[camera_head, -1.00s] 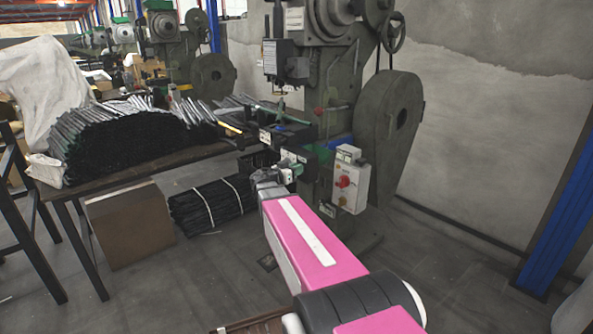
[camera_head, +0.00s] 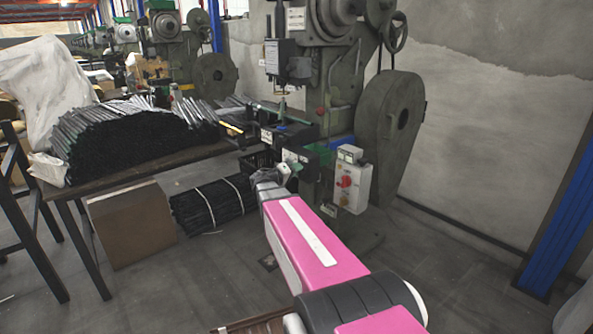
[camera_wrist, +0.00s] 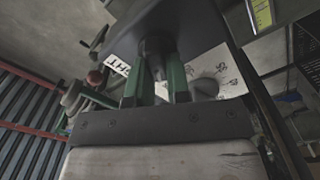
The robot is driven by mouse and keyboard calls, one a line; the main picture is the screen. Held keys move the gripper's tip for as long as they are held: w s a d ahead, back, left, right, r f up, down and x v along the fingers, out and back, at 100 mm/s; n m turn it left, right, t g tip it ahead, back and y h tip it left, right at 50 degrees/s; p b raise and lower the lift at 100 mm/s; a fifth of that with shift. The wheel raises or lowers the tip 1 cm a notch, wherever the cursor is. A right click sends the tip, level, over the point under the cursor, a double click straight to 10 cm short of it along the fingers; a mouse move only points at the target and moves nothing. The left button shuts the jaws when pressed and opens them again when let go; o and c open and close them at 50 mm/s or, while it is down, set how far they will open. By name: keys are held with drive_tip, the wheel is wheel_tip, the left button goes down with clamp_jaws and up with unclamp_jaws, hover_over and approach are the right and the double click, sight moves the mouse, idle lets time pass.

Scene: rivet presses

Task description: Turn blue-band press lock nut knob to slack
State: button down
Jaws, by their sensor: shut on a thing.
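The green press (camera_head: 335,100) stands at the centre right, with a blue band (camera_head: 341,143) low on its column. My gripper (camera_head: 285,172) reaches the dark block at the press's front, where its fingers are small and partly hidden by my wrist. In the wrist view, two green fingers of my gripper (camera_wrist: 160,80) are closed around a dark round knob (camera_wrist: 157,45) under a dark plate. The knob's far side is hidden. Behind the fingers is a white label (camera_wrist: 205,70) with partly visible lettering; a grey round part shows in front of it.
A control box (camera_head: 350,182) with a red knob hangs right of my gripper. A table (camera_head: 150,165) with stacked dark strips is at left. A cardboard box (camera_head: 130,225) and a strapped bundle (camera_head: 212,203) are on the floor. Floor at lower right is clear.

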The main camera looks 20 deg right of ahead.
drive_tip(key=n, duration=0.5)
drive_tip(key=shift+w+f+n, duration=0.1)
drive_tip(key=shift+f+n, duration=0.3)
idle(0.4)
drive_tip(key=c, duration=1.1)
unclamp_jaws()
drive_tip(key=shift+a, duration=0.1)
drive_tip(key=v, duration=1)
drive_tip(key=shift+a, duration=0.35)
